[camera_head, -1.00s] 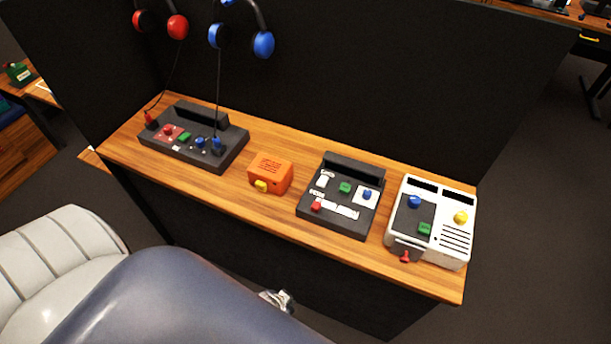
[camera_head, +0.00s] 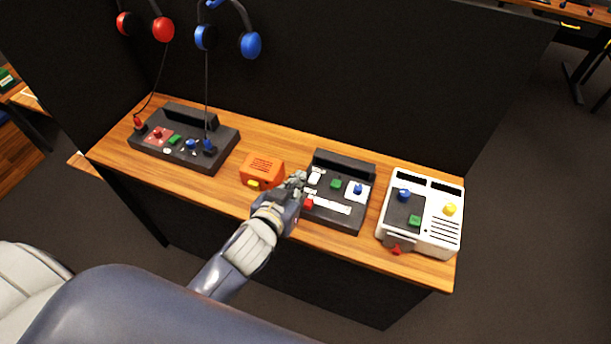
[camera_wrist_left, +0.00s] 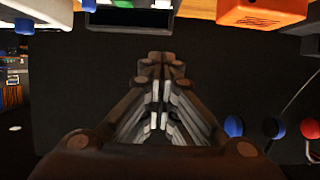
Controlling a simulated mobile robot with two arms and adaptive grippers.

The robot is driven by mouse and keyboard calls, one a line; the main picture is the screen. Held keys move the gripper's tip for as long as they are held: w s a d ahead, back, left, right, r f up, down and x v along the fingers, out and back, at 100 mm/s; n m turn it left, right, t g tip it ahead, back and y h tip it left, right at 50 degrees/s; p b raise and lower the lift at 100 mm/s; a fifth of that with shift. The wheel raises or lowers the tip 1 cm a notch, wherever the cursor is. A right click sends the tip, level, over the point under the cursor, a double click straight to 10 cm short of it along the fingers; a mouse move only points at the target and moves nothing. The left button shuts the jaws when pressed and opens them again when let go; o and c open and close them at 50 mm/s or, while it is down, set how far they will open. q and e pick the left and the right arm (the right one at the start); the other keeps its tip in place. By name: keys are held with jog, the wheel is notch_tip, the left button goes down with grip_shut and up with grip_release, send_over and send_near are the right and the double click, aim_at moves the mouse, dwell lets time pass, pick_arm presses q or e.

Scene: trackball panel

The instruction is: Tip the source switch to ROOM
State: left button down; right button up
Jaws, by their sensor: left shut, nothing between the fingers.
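A dark panel (camera_head: 336,222) stands on the desk with a white rocker (camera_head: 315,177), a green button (camera_head: 336,184), a blue ball on a white plate (camera_head: 357,190), a red button (camera_head: 308,203) and a white strip. Its lettering is too small to read, so I cannot tell which part is the source switch or its setting. My left gripper (camera_head: 299,180) is shut and empty at the panel's left edge, close to the white rocker. I cannot tell whether they touch. Its closed fingers (camera_wrist_left: 160,92) fill the middle of the left wrist view. My right gripper is out of view.
An orange box (camera_head: 262,168) stands just left of my gripper. A white console (camera_head: 440,235) stands right of the panel, and another dark console (camera_head: 190,160) at the left. A black partition (camera_head: 370,80) rises behind the desk (camera_head: 430,275). Headphones hang at the upper left.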

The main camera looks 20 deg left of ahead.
pick_arm(q)
jog(key=p, duration=0.2)
send_over(314, 178)
jog(key=s, duration=0.3)
notch_tip(314, 178, down, 4)
jog(key=shift+w+a+r, duration=0.1)
jog(key=shift+a+r, duration=0.05)
notch_tip(314, 178, down, 3)
jog(key=shift+f, duration=0.65)
